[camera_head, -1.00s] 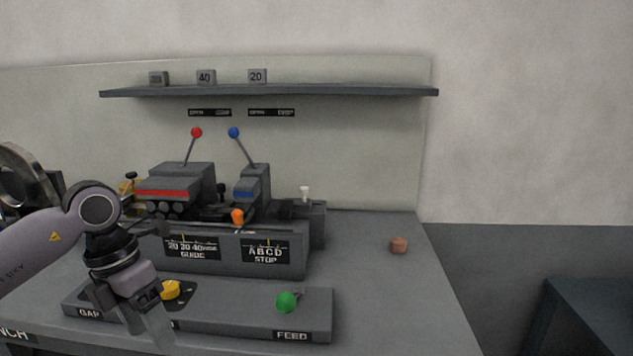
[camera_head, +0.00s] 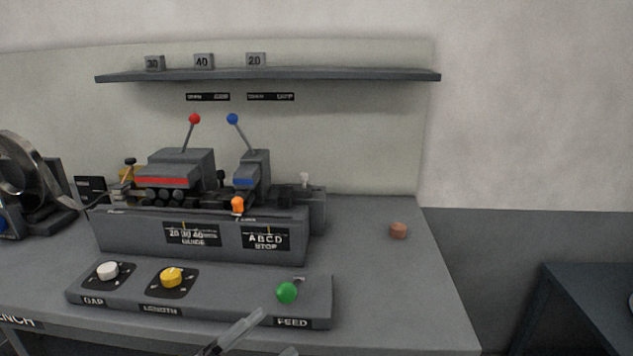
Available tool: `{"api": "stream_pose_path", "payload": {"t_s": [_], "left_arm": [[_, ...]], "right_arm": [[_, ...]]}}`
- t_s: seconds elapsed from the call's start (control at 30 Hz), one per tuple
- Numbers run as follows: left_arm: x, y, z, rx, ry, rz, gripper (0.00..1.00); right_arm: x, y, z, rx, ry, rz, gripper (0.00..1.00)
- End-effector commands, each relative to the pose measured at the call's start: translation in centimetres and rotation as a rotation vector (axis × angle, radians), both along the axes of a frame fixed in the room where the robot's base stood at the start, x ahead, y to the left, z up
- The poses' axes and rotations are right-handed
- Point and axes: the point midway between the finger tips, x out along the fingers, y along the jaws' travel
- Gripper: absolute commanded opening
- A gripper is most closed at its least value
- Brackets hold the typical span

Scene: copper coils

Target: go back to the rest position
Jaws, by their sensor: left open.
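My left gripper (camera_head: 276,332) shows only in part at the bottom edge of the head view, in front of the control panel (camera_head: 210,308). Its fingers are apart with nothing between them. The rest of my left arm is out of the picture. My right gripper is not in view. The panel carries a white GAP knob (camera_head: 107,271), a yellow LENGTH knob (camera_head: 171,277) and a green FEED knob (camera_head: 287,292). The gripper appears just below the green knob; I cannot tell the exact gap.
Behind the panel stands a machine (camera_head: 200,235) with a red-topped lever (camera_head: 194,119) and a blue-topped lever (camera_head: 232,119). A shelf (camera_head: 330,76) holds grey blocks. A small copper-coloured piece (camera_head: 398,230) lies on the bench's clear right side (camera_head: 390,285). A metal ring (camera_head: 22,175) stands at left.

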Motion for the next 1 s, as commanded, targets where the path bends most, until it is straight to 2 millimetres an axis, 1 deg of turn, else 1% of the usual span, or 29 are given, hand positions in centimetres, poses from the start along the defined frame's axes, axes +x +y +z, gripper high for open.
{"api": "stream_pose_path", "payload": {"t_s": [0.03, 0.13, 0.17, 0.2, 0.23, 0.27, 0.3, 0.37, 0.4, 0.5, 0.6, 0.7, 0.8, 1.0], "left_arm": [[0.0, 1.2, -1.6, -0.053, 0.109, 0.074, 0.67], [-0.3, 3.9, -5.5, -0.142, 0.333, 0.222, 0.67], [-0.6, 4.8, -6.8, -0.166, 0.402, 0.264, 0.67], [-1.1, 5.9, -8.7, -0.192, 0.495, 0.321, 0.67], [-1.7, 6.7, -10.1, -0.213, 0.565, 0.362, 0.67], [-2.4, 7.5, -11.6, -0.230, 0.638, 0.404, 0.67], [-3.6, 8.4, -13.6, -0.254, 0.733, 0.454, 0.67], [-5.5, 9.7, -16.4, -0.281, 0.868, 0.523, 0.67], [-6.9, 10.5, -18.0, -0.296, 0.952, 0.565, 0.67], [-10.3, 11.8, -21.3, -0.324, 1.126, 0.644, 0.67], [-12.8, 12.5, -23.3, -0.339, 1.240, 0.691, 0.67], [-14.1, 12.8, -24.2, -0.345, 1.298, 0.714, 0.67], [-14.4, 12.9, -24.4, -0.348, 1.312, 0.719, 0.67], [-14.4, 12.9, -24.4, -0.347, 1.310, 0.717, 0.67]], "right_arm": [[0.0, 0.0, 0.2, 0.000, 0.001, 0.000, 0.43], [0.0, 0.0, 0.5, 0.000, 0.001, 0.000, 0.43], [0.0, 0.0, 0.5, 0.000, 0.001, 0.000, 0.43], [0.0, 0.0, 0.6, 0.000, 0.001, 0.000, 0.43], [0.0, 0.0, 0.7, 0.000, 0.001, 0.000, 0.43], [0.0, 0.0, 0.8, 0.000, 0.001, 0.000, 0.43], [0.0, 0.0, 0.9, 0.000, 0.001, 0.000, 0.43], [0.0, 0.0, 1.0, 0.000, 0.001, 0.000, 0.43], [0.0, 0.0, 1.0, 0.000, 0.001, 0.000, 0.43], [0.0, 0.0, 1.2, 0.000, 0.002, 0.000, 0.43], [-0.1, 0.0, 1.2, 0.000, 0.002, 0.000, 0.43], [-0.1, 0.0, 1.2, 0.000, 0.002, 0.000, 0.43], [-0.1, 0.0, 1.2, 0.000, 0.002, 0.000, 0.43], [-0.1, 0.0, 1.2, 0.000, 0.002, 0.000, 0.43]]}}
